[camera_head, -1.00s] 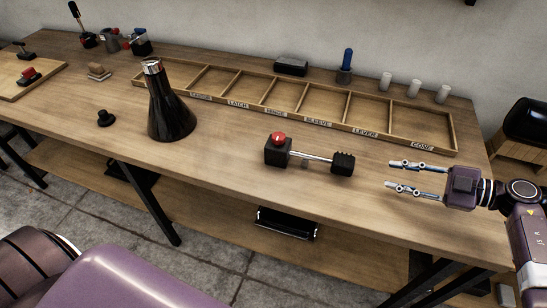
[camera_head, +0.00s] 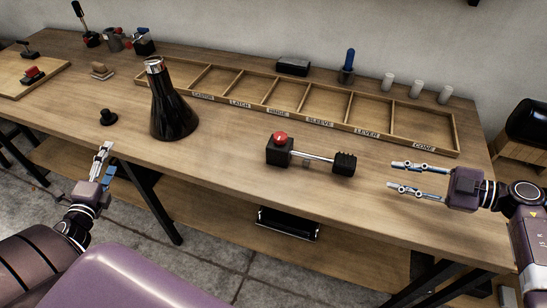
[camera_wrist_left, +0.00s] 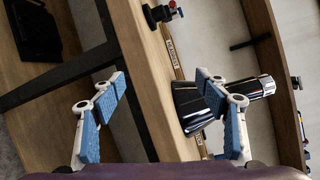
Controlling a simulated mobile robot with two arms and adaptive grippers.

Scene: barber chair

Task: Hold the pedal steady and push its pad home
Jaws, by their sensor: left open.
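The pedal is a black block (camera_head: 280,150) with a red dome on top, a silver bar running right, and a ribbed black pad (camera_head: 344,163) at the bar's right end. It stands on the bench near the front edge. My right gripper (camera_head: 392,176) is open and empty, to the right of the pad and apart from it. My left gripper (camera_head: 108,149) is open and empty at the bench's front edge, far left of the pedal. In the left wrist view its two fingers (camera_wrist_left: 168,85) stand wide apart with nothing between their tips.
A tall black cone (camera_head: 172,112) with a chrome top stands between my left gripper and the pedal. A labelled wooden tray (camera_head: 300,118) runs behind. Bench between cone and pedal is clear.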

